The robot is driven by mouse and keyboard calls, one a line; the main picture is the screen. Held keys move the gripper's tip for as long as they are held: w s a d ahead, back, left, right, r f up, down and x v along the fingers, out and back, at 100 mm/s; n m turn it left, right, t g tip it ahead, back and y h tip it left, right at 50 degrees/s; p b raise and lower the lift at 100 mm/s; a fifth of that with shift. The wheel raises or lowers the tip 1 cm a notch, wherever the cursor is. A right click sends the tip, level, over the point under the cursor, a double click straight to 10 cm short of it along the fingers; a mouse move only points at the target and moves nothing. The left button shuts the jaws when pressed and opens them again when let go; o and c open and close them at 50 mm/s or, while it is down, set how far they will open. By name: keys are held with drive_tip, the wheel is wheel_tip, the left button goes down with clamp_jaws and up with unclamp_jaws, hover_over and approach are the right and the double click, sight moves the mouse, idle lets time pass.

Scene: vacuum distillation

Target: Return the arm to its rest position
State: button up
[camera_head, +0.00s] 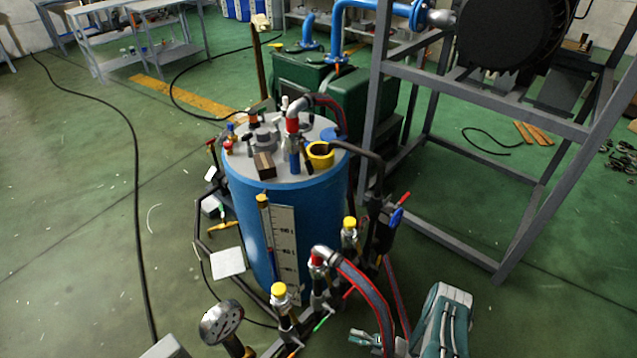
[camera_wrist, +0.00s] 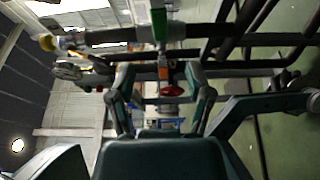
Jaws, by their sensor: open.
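My gripper (camera_wrist: 158,78) is open in the wrist view, its two teal fingers spread apart with nothing held between them. A red round knob (camera_wrist: 172,91) shows in the gap between the fingers, beyond them; I cannot tell how far off it is. In the head view my teal and grey arm is at the bottom edge, right of the hoses. Part of my gripper (camera_head: 366,340) shows low in that view, near the pipework, and the rest is cut off or hidden.
A blue tank (camera_head: 300,225) with valves and a gauge scale stands mid-view. A pressure gauge (camera_head: 221,322), yellow-capped valves (camera_head: 349,236) and a red-grey hose (camera_head: 365,290) crowd the front. A grey steel frame (camera_head: 480,92) stands right. Green floor (camera_head: 560,300) is open at lower right.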

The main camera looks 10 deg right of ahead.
drive_tip(key=w+r+n+g+h, duration=0.1)
drive_tip(key=w+r+n+g, duration=0.25)
drive_tip(key=r+n, duration=0.4)
drive_tip(key=w+d+r+n+g+h, duration=0.1)
drive_tip(key=w+r+n+g, duration=0.25)
drive_tip(key=r, duration=0.75)
drive_tip(key=w+r+n+g, duration=0.35)
drive_tip(key=r+n, duration=0.25)
drive_tip(key=r, duration=0.4)
drive_tip(key=s+a+r+n+h, duration=0.25)
drive_tip(key=r+n, duration=0.25)
drive_tip(key=r, duration=0.4)
drive_tip(key=s+a+r+n+h, duration=0.25)
drive_tip(key=r+n, duration=0.25)
drive_tip(key=r, duration=0.4)
drive_tip(key=s+a+r+n+h, duration=0.1)
drive_tip(key=s+r+n+h, duration=0.35)
drive_tip(key=r, duration=0.35)
drive_tip(key=s+a+r+n+t+h, duration=0.1)
drive_tip(key=s+r+n+t+h, duration=0.2)
drive_tip(key=s+r+n+t, duration=0.3)
drive_tip(key=s+r+n, duration=0.3)
drive_tip(key=s+n, duration=0.2)
drive_tip(key=s, duration=0.2)
drive_tip(key=shift+a+h, duration=0.2)
drive_tip(key=shift+h, duration=0.15)
drive_tip(key=shift+r+t, duration=0.1)
drive_tip(key=shift+t, duration=0.15)
